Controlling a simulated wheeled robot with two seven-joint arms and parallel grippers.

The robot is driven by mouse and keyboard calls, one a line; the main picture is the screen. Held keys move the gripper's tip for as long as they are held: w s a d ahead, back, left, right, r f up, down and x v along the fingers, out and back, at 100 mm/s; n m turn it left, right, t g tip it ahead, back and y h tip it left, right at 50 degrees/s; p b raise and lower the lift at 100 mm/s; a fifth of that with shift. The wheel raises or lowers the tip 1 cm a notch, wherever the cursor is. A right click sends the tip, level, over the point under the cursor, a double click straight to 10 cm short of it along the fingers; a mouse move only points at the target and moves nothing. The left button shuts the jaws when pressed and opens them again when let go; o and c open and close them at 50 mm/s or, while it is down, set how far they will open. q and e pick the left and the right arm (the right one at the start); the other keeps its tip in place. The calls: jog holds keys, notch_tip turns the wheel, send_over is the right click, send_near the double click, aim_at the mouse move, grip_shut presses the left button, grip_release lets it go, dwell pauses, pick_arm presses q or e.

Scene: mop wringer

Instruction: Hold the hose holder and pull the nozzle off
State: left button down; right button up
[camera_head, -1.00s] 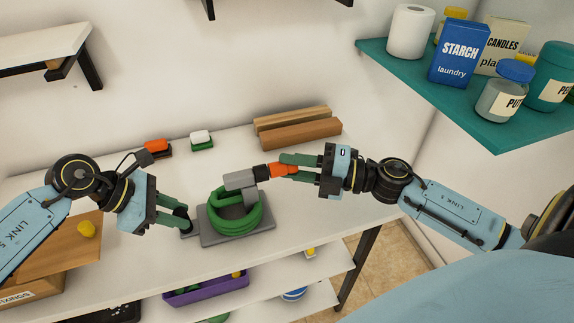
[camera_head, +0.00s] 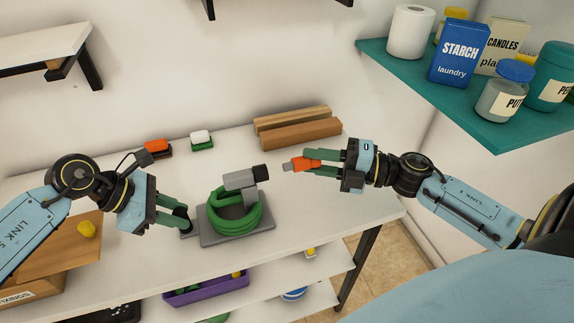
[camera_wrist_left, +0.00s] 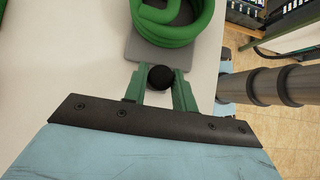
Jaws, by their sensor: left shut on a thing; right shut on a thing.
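The hose holder (camera_head: 208,236) is a grey base with a coiled green hose (camera_head: 233,214) and a grey upper block ending in a black socket (camera_head: 260,172). My left gripper (camera_head: 184,220) is shut on the holder's black knob at its left end; the knob (camera_wrist_left: 160,77) also shows between the fingers in the left wrist view. The orange nozzle (camera_head: 300,164) with a grey tip is apart from the black socket, to its right, in the air. My right gripper (camera_head: 318,163) is shut on the nozzle.
Behind on the white table (camera_head: 330,190) lie wooden blocks (camera_head: 300,132) and two small brushes, one orange (camera_head: 157,147) and one white and green (camera_head: 201,139). A cardboard box (camera_head: 60,255) is at left. A teal shelf (camera_head: 490,123) with jars and boxes hangs at upper right.

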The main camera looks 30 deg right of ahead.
dwell(0.3)
pick_arm(q)
jog(key=c, duration=1.1)
grip_release()
jog(key=shift+o, duration=0.2)
jog(key=shift+a, duration=0.1)
jog(key=v, duration=1.2)
